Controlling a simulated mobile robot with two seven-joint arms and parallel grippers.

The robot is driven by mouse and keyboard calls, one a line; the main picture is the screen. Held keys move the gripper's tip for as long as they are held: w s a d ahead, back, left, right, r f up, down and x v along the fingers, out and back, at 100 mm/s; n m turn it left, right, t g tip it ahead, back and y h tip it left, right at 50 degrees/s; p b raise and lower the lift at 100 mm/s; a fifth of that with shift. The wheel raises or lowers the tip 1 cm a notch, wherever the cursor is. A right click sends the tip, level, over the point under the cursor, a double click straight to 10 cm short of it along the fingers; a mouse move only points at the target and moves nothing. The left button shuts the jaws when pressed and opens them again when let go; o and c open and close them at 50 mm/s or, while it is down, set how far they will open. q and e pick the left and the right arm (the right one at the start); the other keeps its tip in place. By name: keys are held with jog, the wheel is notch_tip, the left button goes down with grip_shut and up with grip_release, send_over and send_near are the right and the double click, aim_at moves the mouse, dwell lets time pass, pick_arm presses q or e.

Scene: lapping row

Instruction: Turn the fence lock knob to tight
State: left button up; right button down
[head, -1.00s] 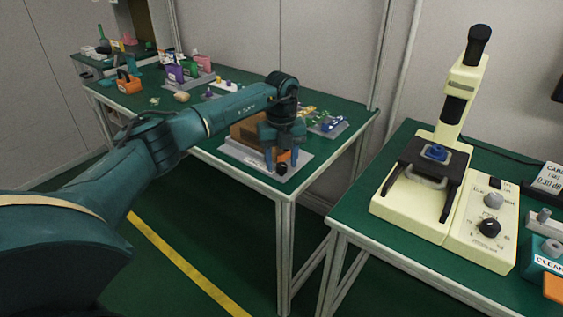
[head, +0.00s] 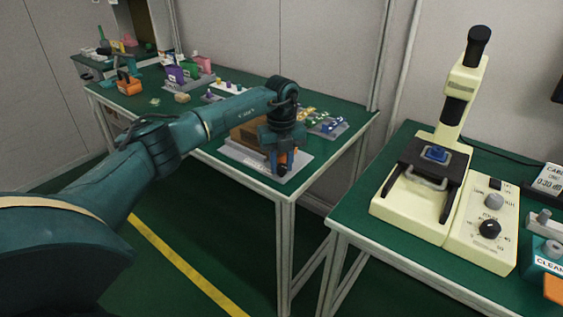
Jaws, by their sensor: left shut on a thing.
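The grey fixture plate (head: 303,165) lies near the front right corner of the left green table, with a brown block (head: 246,132) on it. My left gripper (head: 282,166) points down at the plate's front edge, with its blue fingers on either side of the dark fence lock knob (head: 282,171). It is shut on the knob. An orange part (head: 283,158) shows between the fingers. The gripper hides much of the knob, so I cannot read its setting. My right gripper is not in view.
A cream microscope-like instrument (head: 408,214) with a knob panel stands on the right table. A gap separates the two tables. Small coloured parts (head: 320,121) lie behind the fixture. An orange-handled item (head: 128,84) and several boxes stand farther left.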

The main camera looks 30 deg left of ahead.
aim_at(282, 166)
pick_arm(q)
jog(key=shift+r+m+p, duration=0.15)
jog(key=shift+m+p, duration=0.4)
jog(key=shift+m, duration=0.35)
jog(key=shift+m+p, duration=0.65)
jog(key=shift+m, duration=1.35)
jog(key=o, duration=1)
notch_tip(282, 166, up, 13)
jog(key=shift+p, duration=0.35)
